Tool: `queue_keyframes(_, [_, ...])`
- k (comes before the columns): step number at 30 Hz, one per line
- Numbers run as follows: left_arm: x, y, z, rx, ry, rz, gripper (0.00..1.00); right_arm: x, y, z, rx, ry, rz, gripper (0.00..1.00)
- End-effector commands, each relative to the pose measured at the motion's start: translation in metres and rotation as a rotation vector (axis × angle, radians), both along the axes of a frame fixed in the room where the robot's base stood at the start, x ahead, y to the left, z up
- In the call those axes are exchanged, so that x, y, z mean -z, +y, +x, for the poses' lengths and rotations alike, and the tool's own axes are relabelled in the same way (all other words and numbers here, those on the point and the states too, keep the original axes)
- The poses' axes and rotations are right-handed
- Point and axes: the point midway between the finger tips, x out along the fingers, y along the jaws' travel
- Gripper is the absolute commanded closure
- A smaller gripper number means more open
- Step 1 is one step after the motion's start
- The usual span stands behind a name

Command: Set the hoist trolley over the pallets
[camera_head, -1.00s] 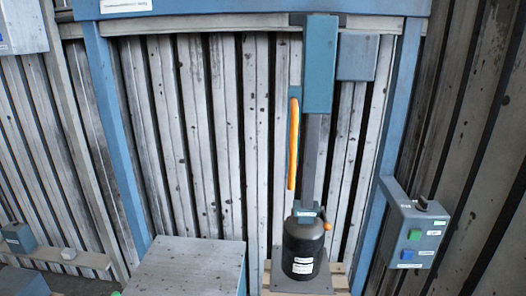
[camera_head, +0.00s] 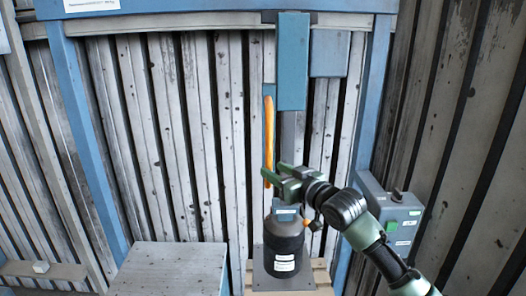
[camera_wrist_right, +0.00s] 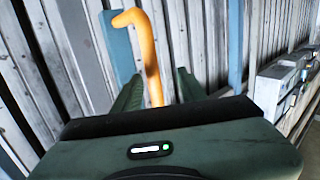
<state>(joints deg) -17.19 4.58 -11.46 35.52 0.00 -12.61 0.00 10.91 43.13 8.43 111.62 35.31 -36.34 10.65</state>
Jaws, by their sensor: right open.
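The hoist trolley appears to be the tall blue-grey box (camera_head: 293,65) under the blue overhead beam (camera_head: 220,10). A long orange handle (camera_head: 268,130) hangs at its left side. My right gripper (camera_head: 275,179) is open at the handle's lower end. In the right wrist view, the handle (camera_wrist_right: 148,50) stands between the two fingers (camera_wrist_right: 157,88); contact cannot be told. Below, a dark cylindrical housing (camera_head: 284,240) sits on a plate over a wooden pallet (camera_head: 321,274). My gripper and wrist hide part of the mast above it. My left gripper is not in view.
A grey control box (camera_head: 395,215) with buttons is fixed at the right post, partly behind my right arm. A grey block (camera_head: 168,268) stands left of the housing. Blue posts (camera_head: 85,130) flank the bay before a ribbed metal wall.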

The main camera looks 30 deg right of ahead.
Motion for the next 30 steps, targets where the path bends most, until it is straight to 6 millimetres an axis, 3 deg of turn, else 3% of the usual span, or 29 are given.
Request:
queue_keyframes(1, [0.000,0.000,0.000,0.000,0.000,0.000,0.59,-0.016,-0.007,0.002,0.004,-0.032,0.005,0.59])
queue_keyframes(3, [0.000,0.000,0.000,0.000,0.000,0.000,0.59,-0.027,-0.011,0.004,0.004,-0.056,0.012,0.59])
queue_keyframes(6, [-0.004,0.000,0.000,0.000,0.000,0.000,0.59,-0.033,-0.013,0.010,0.005,-0.067,0.018,0.59])
queue_keyframes(18, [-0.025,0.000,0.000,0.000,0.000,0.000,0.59,-0.033,-0.010,0.069,0.005,-0.063,0.017,0.59])
queue_keyframes(30, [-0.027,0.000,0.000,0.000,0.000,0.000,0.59,-0.029,-0.009,0.081,0.005,-0.063,0.013,0.59])
